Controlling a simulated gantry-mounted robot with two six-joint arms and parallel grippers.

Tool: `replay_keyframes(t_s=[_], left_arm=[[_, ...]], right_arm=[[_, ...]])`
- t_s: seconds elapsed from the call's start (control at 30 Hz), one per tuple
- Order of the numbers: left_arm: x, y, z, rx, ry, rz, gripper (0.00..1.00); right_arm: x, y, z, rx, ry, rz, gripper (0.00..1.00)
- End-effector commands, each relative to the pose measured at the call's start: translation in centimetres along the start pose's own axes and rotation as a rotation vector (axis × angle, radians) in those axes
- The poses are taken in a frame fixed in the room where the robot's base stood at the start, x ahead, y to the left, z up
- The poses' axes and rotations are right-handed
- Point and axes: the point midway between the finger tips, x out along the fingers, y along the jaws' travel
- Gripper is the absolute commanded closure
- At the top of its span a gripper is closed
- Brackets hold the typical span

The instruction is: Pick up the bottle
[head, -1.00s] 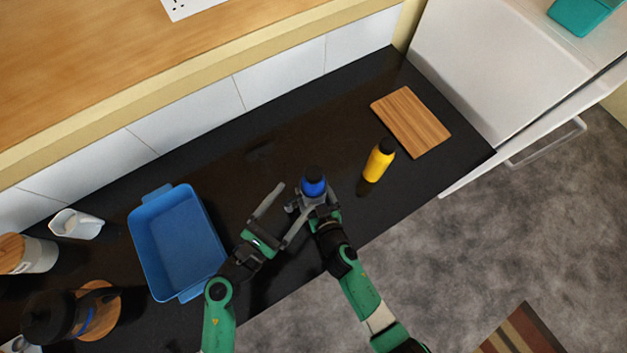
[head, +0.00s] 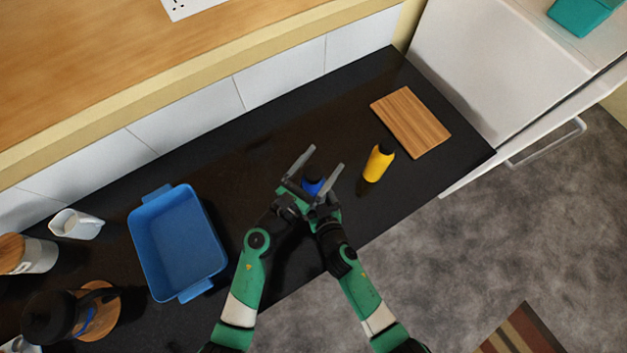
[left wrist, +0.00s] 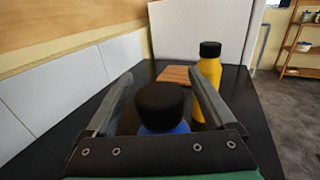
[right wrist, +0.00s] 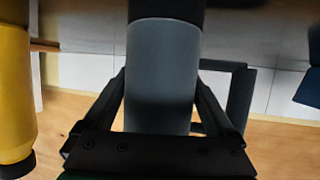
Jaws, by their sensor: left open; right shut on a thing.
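A blue bottle with a black cap (head: 313,186) is partly covered by my left gripper in the head view. My left gripper (head: 321,160) is open, with its fingers on either side of the bottle. In the left wrist view the black cap (left wrist: 160,100) and blue body stand between the open fingers. My right gripper (right wrist: 160,112) is shut on the bottle, which looks grey-blue in shade in the right wrist view (right wrist: 162,65). A yellow bottle with a black cap (head: 378,163) stands on the counter to the right and also shows in the left wrist view (left wrist: 207,85).
A blue tray (head: 137,222) lies on the black counter to the left. A wooden board (head: 411,121) lies at the right end. The counter behind the grippers is clear.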

Motion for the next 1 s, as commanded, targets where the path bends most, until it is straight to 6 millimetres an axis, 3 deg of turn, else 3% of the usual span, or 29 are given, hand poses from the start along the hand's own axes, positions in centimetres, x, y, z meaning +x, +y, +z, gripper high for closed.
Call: replay_keyframes(t_s=[0.17,0.63,1.0], left_arm=[[-0.04,0.0,-0.01,0.0,0.0,0.0,0.15],[-0.07,0.0,-0.01,-0.001,0.0,0.0,0.99],[-0.05,0.0,0.11,0.0,-0.002,0.0,1.0]], right_arm=[[0.01,-0.01,-0.1,0.0,0.002,0.0,0.67],[0.01,-0.02,-0.1,0.0,0.002,-0.001,0.67],[0.01,-0.02,-0.12,0.0,0.002,-0.001,0.67]])
